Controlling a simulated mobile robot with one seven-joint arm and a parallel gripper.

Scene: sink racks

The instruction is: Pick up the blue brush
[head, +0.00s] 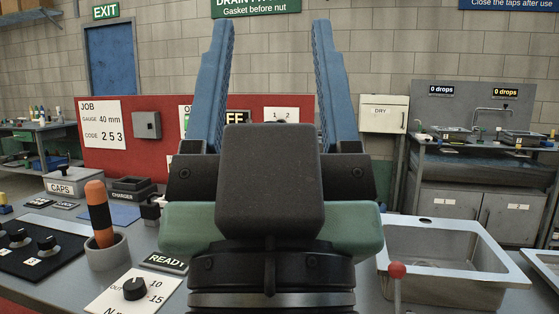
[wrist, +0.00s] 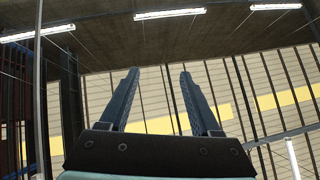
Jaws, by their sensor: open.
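My gripper (head: 273,24) stands large in the middle of the head view, raised and pointing up, with its two blue fingers wide apart and nothing between them. In the wrist view my gripper (wrist: 158,74) is also open and empty, facing a ceiling and wall. I cannot make out a blue brush in either view. My gripper and arm hide the middle of the bench and part of the red panel in the head view.
An empty sink (head: 447,245) is at the right. An orange-and-black handled thing (head: 98,212) stands in a grey holder at left, near a knob panel (head: 45,245). A CAPS box (head: 75,180) is behind. A red-tipped lever (head: 397,271) stands in front of the sink.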

